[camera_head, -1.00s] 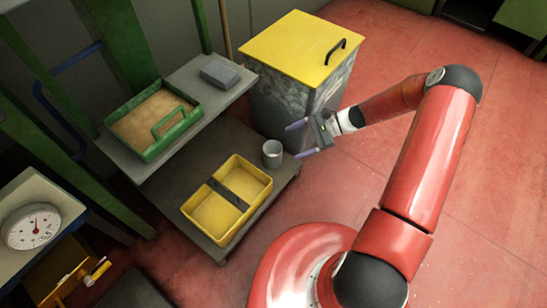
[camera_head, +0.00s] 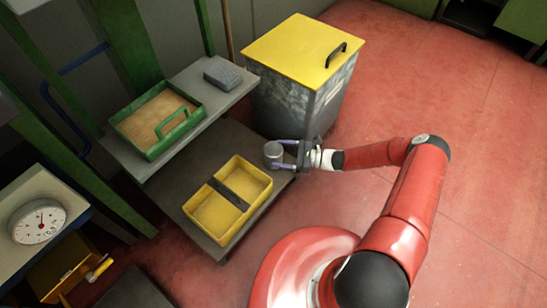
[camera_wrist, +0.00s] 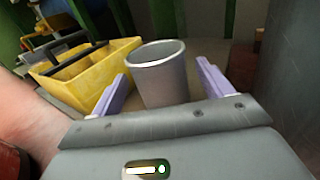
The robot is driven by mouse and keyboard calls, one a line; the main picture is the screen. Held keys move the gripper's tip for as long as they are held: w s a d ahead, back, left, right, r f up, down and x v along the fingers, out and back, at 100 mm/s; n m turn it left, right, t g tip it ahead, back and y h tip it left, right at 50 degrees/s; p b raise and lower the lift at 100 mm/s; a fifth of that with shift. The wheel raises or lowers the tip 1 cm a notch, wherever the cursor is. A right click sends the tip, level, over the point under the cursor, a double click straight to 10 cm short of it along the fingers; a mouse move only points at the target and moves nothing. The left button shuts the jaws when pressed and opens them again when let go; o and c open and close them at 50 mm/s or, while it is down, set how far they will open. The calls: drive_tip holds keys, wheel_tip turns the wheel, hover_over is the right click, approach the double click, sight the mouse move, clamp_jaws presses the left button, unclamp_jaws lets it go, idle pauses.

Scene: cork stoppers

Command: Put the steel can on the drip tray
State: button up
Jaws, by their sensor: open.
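The steel can (camera_head: 272,153) is a small grey open-topped cup. It stands upright on the right end of the low grey shelf. My gripper (camera_head: 281,154) is open beside it, level with it, coming from the right. In the wrist view the can (camera_wrist: 160,82) stands between the two lilac fingers, with a visible gap on each side. The drip tray is not clearly identifiable. A yellow two-part tray (camera_head: 245,208) with a dark middle bar lies on the same shelf, left of the can. A green-rimmed tray (camera_head: 154,152) with a handle and a tan inside lies on the upper shelf.
A bin with a yellow lid (camera_head: 305,50) stands close behind the can and gripper. A grey block (camera_head: 222,73) lies on the upper shelf (camera_head: 219,98). A dial scale (camera_head: 38,221) is at the far left. Red floor is clear on the right.

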sight(272, 153)
drive_tip(key=a, duration=0.3)
drive_tip(key=shift+w+a+f, duration=0.1)
drive_tip(key=shift+w+a, duration=0.1)
drive_tip(key=shift+a, duration=0.2)
drive_tip(key=c, duration=1.2)
drive_tip(key=shift+o, duration=0.2)
